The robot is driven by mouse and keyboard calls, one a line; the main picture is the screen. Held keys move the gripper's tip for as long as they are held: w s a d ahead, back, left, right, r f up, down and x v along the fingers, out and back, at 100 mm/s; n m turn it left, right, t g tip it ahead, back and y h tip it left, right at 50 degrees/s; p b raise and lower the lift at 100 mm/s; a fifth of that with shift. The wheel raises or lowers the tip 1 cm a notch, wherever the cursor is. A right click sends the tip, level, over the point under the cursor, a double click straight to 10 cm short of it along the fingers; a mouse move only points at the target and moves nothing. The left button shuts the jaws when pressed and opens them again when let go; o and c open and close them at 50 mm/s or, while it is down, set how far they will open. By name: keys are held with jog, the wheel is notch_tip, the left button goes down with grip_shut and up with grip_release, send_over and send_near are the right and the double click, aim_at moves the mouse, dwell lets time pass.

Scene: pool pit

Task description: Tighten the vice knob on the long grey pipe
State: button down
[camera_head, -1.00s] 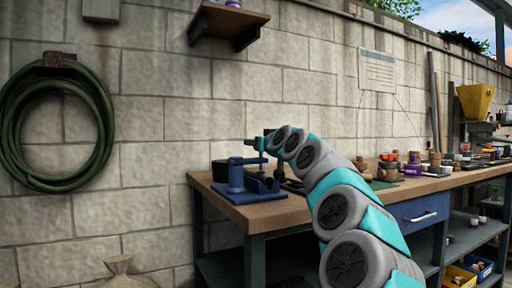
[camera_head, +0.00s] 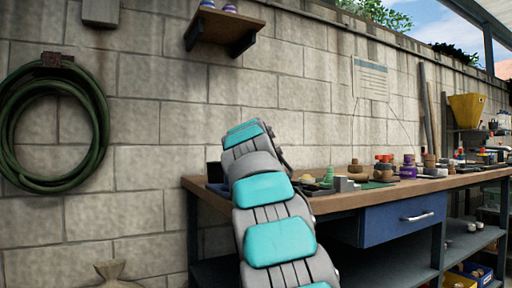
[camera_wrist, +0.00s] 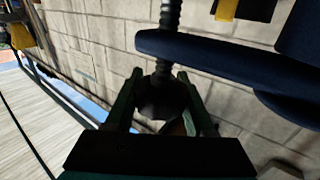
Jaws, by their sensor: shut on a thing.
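In the wrist view, a dark faceted knob (camera_wrist: 160,100) sits between the two fingers of my gripper (camera_wrist: 163,92), which is shut on it. In the head view, my arm hides the gripper, the knob and most of the blue vice at the bench's left end. I cannot make out a pipe in the vice.
The wooden workbench (camera_head: 350,196) has a blue drawer (camera_head: 403,218) and several small items on top. Long poles (camera_head: 426,108) lean on the block wall behind. A wall shelf (camera_head: 224,22) hangs above, and a green hose (camera_head: 14,128) hangs at left.

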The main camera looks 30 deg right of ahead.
jog(key=shift+m+h, duration=0.3)
jog(key=shift+h, duration=0.1)
jog(key=shift+s+d+m+g+h, duration=0.1)
jog(key=shift+m+g+h, duration=0.2)
jog(key=shift+g+h, duration=0.15)
jog(key=shift+s+r+m+g+h, duration=0.1)
jog(key=shift+m+g+h, duration=0.4)
jog(key=shift+g+h, duration=0.05)
jog(key=shift+c, duration=1.3)
grip_release()
jog(key=shift+d, duration=0.1)
jog(key=shift+s+b, duration=0.1)
jog(key=shift+b, duration=0.2)
